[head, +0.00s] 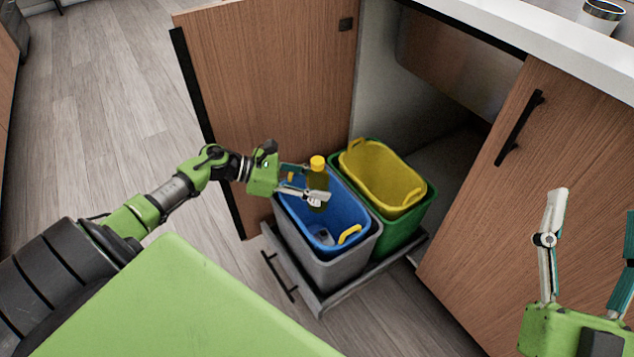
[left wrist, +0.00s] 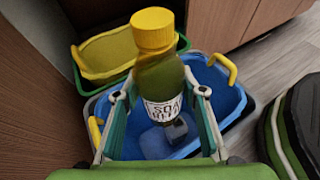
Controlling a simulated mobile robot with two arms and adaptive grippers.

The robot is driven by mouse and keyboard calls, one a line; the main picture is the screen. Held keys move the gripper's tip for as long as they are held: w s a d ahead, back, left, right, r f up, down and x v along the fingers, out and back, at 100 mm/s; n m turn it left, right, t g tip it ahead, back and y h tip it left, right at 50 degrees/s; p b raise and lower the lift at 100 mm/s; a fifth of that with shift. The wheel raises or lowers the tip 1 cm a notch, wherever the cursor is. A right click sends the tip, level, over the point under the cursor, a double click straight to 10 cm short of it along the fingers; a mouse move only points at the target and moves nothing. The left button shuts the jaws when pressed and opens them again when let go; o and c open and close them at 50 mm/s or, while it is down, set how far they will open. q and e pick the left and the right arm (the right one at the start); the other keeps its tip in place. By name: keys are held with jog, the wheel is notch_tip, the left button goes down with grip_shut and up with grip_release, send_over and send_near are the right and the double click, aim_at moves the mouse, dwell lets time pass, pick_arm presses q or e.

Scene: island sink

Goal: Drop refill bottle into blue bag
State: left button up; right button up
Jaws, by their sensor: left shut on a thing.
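The refill bottle (head: 317,183) is dark yellow-green with a yellow cap. In the left wrist view the bottle (left wrist: 158,75) is upright and its white label shows part of a word. My left gripper (head: 315,197) is shut on it and holds it above the blue bag (head: 346,207), near the bag's far left part. The blue bag has yellow handles and lines a grey bin; in the left wrist view it (left wrist: 222,92) lies below and around the bottle. A greyish item (head: 322,235) lies inside the bag. My right gripper (head: 590,235) is open and empty at the lower right.
A yellow bag (head: 381,172) in a green bin (head: 405,228) stands beside the grey bin (head: 345,274) on a pulled-out rack (head: 315,297). An open wooden cabinet door (head: 270,75) is behind on the left. A closed door (head: 545,160) and a white counter (head: 530,35) are on the right.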

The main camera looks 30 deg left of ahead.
jog(key=shift+s+r, duration=0.2)
jog(key=shift+r, duration=0.1)
pick_arm(q)
jog(key=o, duration=1.3)
jog(key=shift+f, duration=0.1)
jog(key=v, duration=1.2)
